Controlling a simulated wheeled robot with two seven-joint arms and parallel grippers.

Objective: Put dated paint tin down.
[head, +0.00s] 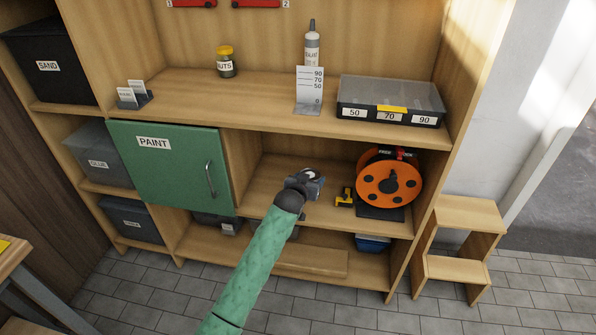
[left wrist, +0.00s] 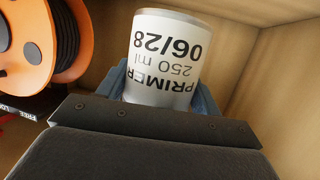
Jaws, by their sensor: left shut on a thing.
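My left gripper (head: 308,183) is at the open bay of the middle shelf, between the green PAINT door (head: 178,165) and the orange cable reel (head: 389,185). It is shut on a white paint tin (left wrist: 165,58), seen close up in the left wrist view. The tin's label reads PRIMER, 250 ml, 06/28, upside down in that picture. The gripper hides most or all of the tin in the head view. I cannot tell whether the tin touches the shelf board (head: 265,195). The PAINT door is closed. My right gripper is not in view.
A yellow-and-black tool (head: 345,198) lies between my gripper and the reel. The reel also shows in the left wrist view (left wrist: 22,45). The bay's left part is clear. Above, the worktop (head: 265,105) holds a lidded tray (head: 391,98) and a white height gauge (head: 309,90).

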